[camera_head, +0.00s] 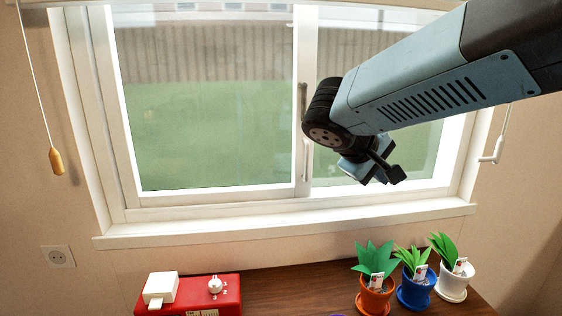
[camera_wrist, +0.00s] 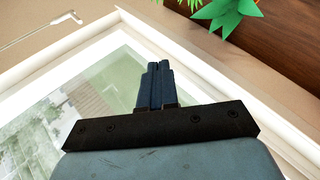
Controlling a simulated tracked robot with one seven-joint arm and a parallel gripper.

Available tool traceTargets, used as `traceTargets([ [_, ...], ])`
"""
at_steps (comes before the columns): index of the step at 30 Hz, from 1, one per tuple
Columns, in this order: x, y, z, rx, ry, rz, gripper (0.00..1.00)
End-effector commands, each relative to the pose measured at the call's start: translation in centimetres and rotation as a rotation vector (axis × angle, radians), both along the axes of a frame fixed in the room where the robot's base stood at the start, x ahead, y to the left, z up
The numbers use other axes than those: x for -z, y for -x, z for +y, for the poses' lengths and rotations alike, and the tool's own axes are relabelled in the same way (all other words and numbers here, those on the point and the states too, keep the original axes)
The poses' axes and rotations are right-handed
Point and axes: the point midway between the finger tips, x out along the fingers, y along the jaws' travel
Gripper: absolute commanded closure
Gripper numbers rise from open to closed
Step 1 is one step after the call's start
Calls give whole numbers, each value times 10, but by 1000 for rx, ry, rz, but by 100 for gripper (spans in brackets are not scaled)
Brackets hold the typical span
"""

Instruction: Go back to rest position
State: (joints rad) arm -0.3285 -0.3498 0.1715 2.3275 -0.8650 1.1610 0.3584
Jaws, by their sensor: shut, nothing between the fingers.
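My gripper (camera_wrist: 158,68) shows in the wrist view with its two dark fingers together and nothing between them. In the head view my arm comes in from the upper right and crosses in front of the window (camera_head: 215,130). The gripper end there hangs below the dark wrist joint, partly hidden by the arm, in front of the right pane and above the sill (camera_head: 290,225). It touches nothing that I can see.
Below the window is a brown wooden top (camera_head: 290,290). On it stand an orange pot (camera_head: 375,297), a blue pot (camera_head: 416,289) and a white pot (camera_head: 455,281) with green plants. A red box (camera_head: 225,293) with white parts is at the left. A blind cord (camera_head: 56,160) hangs far left.

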Motion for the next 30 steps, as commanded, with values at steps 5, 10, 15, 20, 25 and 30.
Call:
traceTargets([
  [5,19,48,-32,123,-265,36,100],
  [10,31,83,-40,203,-527,9,100],
  [15,34,104,-38,248,-740,-59,100],
  [20,33,112,-36,261,-847,-107,100],
  [25,33,113,-35,264,-873,-118,100],
  [30,32,113,-35,264,-872,-117,100],
])
